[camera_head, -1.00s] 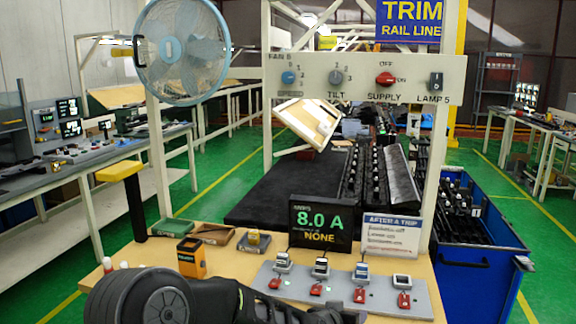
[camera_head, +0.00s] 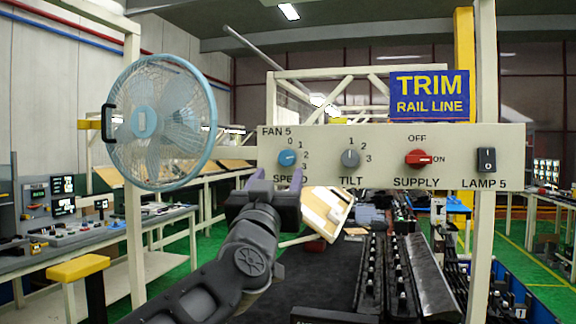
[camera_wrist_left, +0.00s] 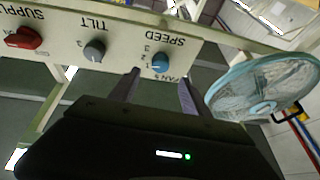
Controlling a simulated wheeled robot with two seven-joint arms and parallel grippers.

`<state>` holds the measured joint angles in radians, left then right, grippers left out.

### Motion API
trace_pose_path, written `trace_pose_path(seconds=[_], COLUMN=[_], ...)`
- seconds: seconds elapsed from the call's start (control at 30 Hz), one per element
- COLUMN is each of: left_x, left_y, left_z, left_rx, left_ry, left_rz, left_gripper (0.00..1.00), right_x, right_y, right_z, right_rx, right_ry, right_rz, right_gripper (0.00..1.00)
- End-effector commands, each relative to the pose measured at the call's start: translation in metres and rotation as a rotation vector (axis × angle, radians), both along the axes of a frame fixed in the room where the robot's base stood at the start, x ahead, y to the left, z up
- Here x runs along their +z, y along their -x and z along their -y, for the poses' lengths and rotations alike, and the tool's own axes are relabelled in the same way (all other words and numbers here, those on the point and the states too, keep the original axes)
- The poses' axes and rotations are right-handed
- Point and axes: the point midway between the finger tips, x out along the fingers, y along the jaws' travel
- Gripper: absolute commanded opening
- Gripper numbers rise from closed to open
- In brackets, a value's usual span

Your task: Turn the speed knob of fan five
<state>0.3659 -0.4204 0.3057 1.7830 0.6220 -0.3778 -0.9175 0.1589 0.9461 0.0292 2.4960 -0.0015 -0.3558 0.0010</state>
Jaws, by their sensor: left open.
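The blue speed knob (camera_head: 287,158) is on the cream FAN 5 panel (camera_head: 385,150), under the FAN 5 label with numbers 0 to 3 around it. My left gripper (camera_head: 268,178) is just below the knob, its purple-grey fingers pointing up at the panel. In the left wrist view the fingers are apart and empty, and the speed knob (camera_wrist_left: 160,62) shows beyond the fingertips, roughly between them. The gripper looks apart from the knob. The blue-rimmed fan (camera_head: 160,122) is mounted left of the panel. My right gripper is not in view.
Along the panel to the right are the grey tilt knob (camera_head: 350,158), the red supply switch (camera_head: 419,158) and the black lamp switch (camera_head: 487,160). A tilted board (camera_head: 325,210) hangs under the panel. Black rails (camera_head: 400,270) lie below.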

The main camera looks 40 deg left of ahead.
Motion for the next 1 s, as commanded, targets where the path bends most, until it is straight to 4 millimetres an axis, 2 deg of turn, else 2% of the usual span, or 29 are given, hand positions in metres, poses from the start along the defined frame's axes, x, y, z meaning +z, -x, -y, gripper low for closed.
trace_pose_path(seconds=[0.33,0.7,0.83,1.0], left_x=[0.003,0.024,0.028,0.029], left_y=[-0.008,-0.054,-0.064,-0.067], left_z=[-0.004,-0.024,-0.029,-0.03], left_rx=[-0.002,-0.002,-0.001,-0.001], left_ry=[0.003,0.004,0.002,0.001], left_rz=[-0.002,-0.003,-0.002,-0.003], left_gripper=[0.55,0.55,0.55,0.55], right_x=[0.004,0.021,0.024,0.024], right_y=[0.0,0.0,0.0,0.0], right_z=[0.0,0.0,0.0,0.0], right_rx=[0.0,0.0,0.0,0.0], right_ry=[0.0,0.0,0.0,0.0], right_rz=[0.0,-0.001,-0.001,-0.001], right_gripper=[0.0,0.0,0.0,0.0])
